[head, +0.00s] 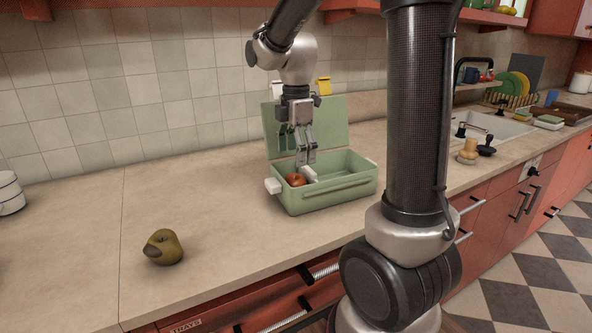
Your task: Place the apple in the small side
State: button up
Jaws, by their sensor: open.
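A red apple (296,179) sits inside the left part of an open green lunch box (331,194), low between its walls. The box stands on the counter with its lid raised at the back. A pale divider or insert shows just right of the apple, partly hidden by my fingers. My gripper (307,165) points down over the box, its fingertips at the inside, just right of the apple. It is open and holds nothing. The right part of the box looks empty.
A green-brown pear-like fruit (164,247) lies on the counter at the front left.

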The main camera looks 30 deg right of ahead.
jog(key=shift+r, duration=0.5)
jog(key=s+r+m+t, duration=0.2)
jog(key=s+m, duration=0.7)
jog(key=s, duration=0.1)
jog(key=s+d+r+m+t, duration=0.1)
jog(key=s+r+m+t, duration=0.1)
jog(key=s+m, duration=0.7)
jog(key=shift+s+r, duration=0.3)
jog(key=shift+s, duration=0.05)
